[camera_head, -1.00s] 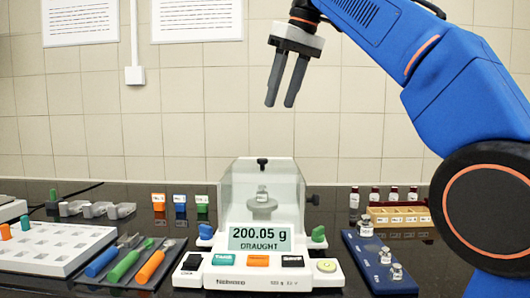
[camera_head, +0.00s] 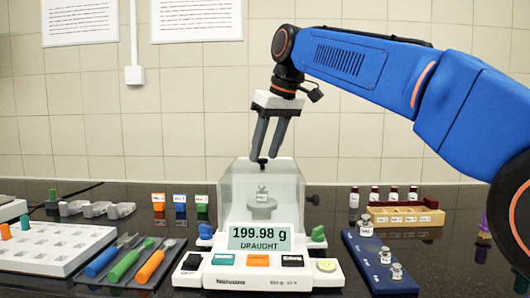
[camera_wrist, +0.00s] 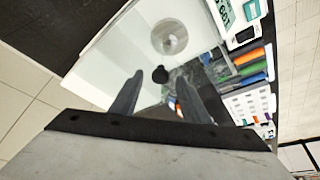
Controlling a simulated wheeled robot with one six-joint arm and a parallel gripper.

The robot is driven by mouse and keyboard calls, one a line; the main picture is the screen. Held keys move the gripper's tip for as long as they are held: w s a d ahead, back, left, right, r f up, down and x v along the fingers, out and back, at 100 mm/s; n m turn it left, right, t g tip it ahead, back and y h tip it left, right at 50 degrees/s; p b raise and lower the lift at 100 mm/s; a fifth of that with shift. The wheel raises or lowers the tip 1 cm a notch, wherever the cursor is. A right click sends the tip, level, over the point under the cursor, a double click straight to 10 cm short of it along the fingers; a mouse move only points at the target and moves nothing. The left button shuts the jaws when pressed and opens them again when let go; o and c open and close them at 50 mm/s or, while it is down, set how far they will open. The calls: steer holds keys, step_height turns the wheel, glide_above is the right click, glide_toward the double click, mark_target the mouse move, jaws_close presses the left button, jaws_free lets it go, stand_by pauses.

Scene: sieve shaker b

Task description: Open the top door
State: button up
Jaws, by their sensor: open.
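The balance has a clear draught shield (camera_head: 285,190) with a dark knob (camera_head: 262,163) on its top door; the knob also shows in the wrist view (camera_wrist: 160,75). A metal weight (camera_head: 262,193) stands on the pan inside. The display (camera_head: 259,238) reads 199.98 g and DRAUGHT. My gripper (camera_head: 263,158) is open and points down just above the shield's top. In the wrist view, the knob lies between and a little beyond my two fingertips (camera_wrist: 162,80). I cannot tell whether a finger touches it. The top door looks shut.
Another dark knob (camera_head: 313,200) sticks out at the shield's right side. A blue tray (camera_head: 380,262) with weights and a wooden rack (camera_head: 404,216) stand at the right. Tools with coloured handles (camera_head: 124,264) and a white rack (camera_head: 45,246) lie at the left.

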steer(key=shift+w+a+f, duration=0.1)
steer(key=shift+w+f, duration=0.05)
steer(key=shift+f, duration=0.25)
jaws_close()
steer(key=shift+w, duration=4)
jaws_free()
steer(key=shift+r, duration=0.1)
steer(key=v, duration=1.2)
steer(key=shift+d, duration=0.2)
